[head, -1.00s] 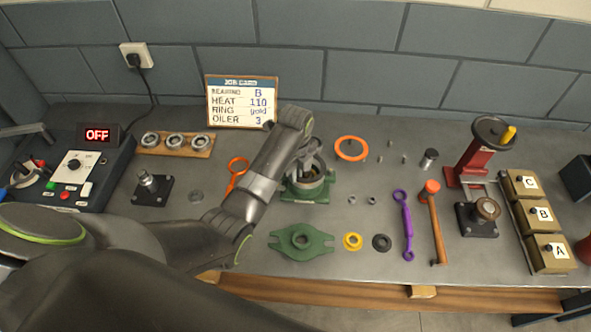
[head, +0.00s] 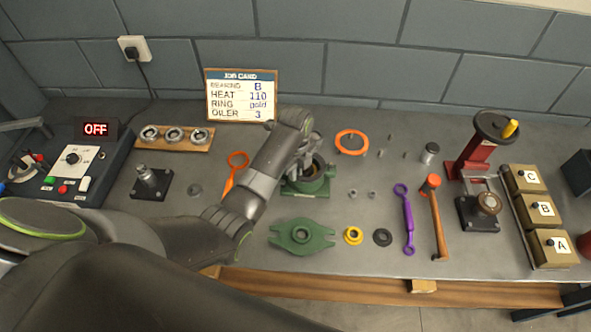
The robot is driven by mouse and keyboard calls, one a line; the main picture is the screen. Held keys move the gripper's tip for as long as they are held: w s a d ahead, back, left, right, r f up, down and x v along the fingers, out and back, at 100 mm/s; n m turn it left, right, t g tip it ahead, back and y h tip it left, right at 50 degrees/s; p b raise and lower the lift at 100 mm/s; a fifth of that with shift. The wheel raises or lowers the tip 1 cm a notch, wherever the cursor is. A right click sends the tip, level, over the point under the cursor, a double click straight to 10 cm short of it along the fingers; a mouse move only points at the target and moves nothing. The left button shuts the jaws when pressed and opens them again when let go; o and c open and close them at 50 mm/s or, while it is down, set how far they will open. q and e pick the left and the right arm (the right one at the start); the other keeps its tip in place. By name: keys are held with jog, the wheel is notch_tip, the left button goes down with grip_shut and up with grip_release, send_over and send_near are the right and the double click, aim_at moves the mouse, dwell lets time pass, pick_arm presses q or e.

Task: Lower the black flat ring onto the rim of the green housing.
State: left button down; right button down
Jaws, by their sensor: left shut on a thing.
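The green housing (head: 305,189) stands on the bench near the middle of the head view, with its round bore facing up. My left gripper (head: 306,163) is directly over its back left part, pointing down and shut. The black flat ring (head: 319,178) seems to be in its fingers, at or very close to the housing's rim. My wrist hides much of it, and I cannot tell whether it touches the rim all round. My right gripper is not in view.
A green flanged cover (head: 301,238), a yellow ring (head: 353,235) and a small black ring (head: 382,237) lie in front. An orange ring (head: 352,142) lies behind right. A purple wrench (head: 406,220) and a hammer (head: 435,220) lie right. My arm covers the front left.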

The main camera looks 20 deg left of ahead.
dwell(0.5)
pick_arm(q)
jog(key=c, duration=1.4)
grip_release()
jog(key=shift+f, duration=0.1)
jog(key=shift+o, duration=0.2)
notch_tip(320, 180, up, 3)
jog(key=p, duration=0.3)
jog(key=shift+r, duration=0.45)
notch_tip(320, 180, up, 7)
jog(key=shift+w, duration=0.1)
